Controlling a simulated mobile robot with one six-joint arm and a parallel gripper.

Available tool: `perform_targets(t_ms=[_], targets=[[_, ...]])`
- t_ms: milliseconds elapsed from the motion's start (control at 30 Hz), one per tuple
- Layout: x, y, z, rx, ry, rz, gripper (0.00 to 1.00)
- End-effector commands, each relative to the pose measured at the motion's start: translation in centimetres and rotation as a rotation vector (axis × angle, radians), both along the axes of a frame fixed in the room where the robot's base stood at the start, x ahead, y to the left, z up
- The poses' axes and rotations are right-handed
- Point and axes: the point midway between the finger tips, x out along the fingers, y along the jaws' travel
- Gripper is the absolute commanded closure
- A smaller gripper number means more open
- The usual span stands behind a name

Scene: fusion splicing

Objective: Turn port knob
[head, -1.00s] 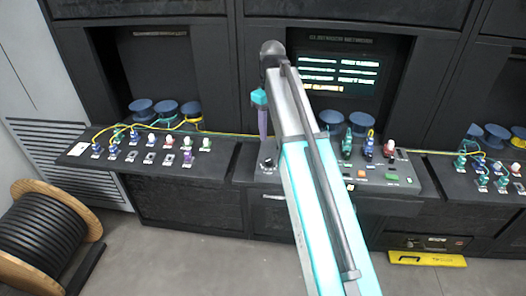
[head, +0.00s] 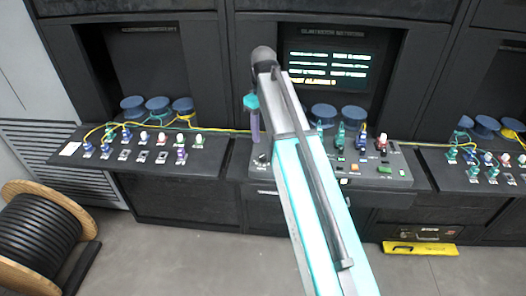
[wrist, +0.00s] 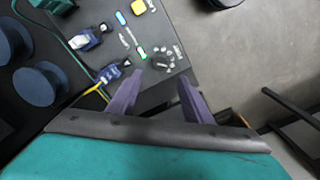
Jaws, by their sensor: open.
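The port knob is a dark round dial with pale marks around it, on the sloped centre console; it shows in the wrist view (wrist: 161,60) and partly at the console's left end in the head view (head: 262,159). My gripper (wrist: 160,76) has two purple fingers, spread apart and empty. In the wrist view the knob lies just beyond the fingertips, roughly between them. In the head view my gripper (head: 255,140) hangs pointing down just above the knob. I cannot tell whether a finger touches it.
Coloured connectors (head: 360,140) and buttons stand on the console to the right of my arm. A yellow cable (wrist: 97,91) runs near the left finger. Blue spools (head: 158,107) stand behind the left panel. A cable drum (head: 38,235) sits on the floor at left.

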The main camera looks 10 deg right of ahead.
Motion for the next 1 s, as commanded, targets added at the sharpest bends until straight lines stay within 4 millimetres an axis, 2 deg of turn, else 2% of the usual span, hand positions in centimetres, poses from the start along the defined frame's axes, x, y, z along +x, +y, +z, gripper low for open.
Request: perform_targets(t_ms=[800,1000], targets=[[-0.1,0.1,-8.1,0.000,0.001,0.002,0.54],[0.0,0.2,-9.6,0.000,0.000,0.002,0.54]])
